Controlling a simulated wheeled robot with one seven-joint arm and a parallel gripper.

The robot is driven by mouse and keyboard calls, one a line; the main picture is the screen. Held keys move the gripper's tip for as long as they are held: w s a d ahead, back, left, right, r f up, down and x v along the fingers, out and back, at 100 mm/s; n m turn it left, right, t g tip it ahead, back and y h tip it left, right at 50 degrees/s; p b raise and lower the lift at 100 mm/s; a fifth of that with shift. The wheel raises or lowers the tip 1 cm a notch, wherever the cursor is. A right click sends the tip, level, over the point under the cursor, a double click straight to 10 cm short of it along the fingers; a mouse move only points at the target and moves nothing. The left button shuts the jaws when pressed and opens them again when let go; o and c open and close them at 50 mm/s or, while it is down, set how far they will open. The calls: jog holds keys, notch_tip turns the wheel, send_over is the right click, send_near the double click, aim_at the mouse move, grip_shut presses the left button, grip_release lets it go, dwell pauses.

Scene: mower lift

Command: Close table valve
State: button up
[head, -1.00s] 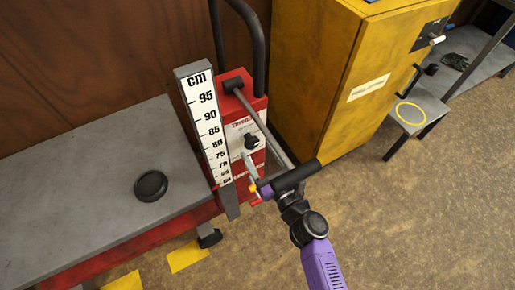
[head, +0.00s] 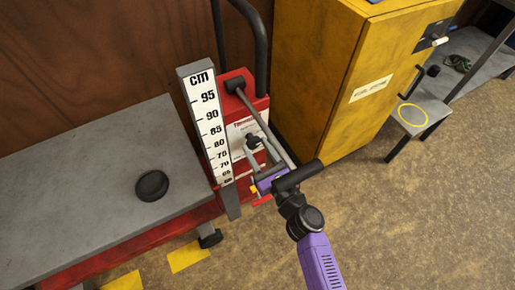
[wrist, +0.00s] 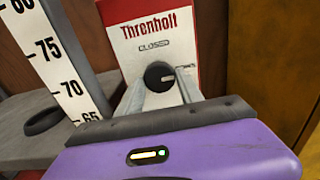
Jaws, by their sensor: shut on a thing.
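The table valve is a round black knob (head: 253,141) on the white front panel of the red lift unit (head: 236,84). In the wrist view the knob (wrist: 158,76) sits below the printed word CLOSED, and a light mark on it points right. My gripper (head: 258,151) is at the panel. In the wrist view its two grey fingers (wrist: 160,86) stand on either side of the knob, shut on it. Small print right of the knob is partly covered and unreadable.
A metal lever with a black handle (head: 298,176) slants across the unit, close to my gripper. A cm scale (head: 206,115) stands left of it. The grey lift table (head: 85,175) holds a black disc (head: 152,186). A yellow cabinet (head: 345,70) stands right.

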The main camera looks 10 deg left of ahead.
jog(key=n+b, duration=0.2)
jog(key=n, duration=0.1)
jog(key=shift+f+b, duration=0.15)
jog(key=shift+b, duration=0.15)
jog(key=n+b, duration=0.3)
jog(key=n, duration=0.2)
jog(key=shift+d+n, duration=0.1)
jog(key=shift+n, duration=0.3)
jog(key=n+b, duration=0.2)
jog(key=n, duration=0.2)
jog(key=shift+b, duration=0.3)
jog(key=shift+r+n+b, duration=0.2)
jog(key=shift+n+b, duration=0.95)
jog(key=shift+n, duration=1.35)
jog(key=o, duration=1.4)
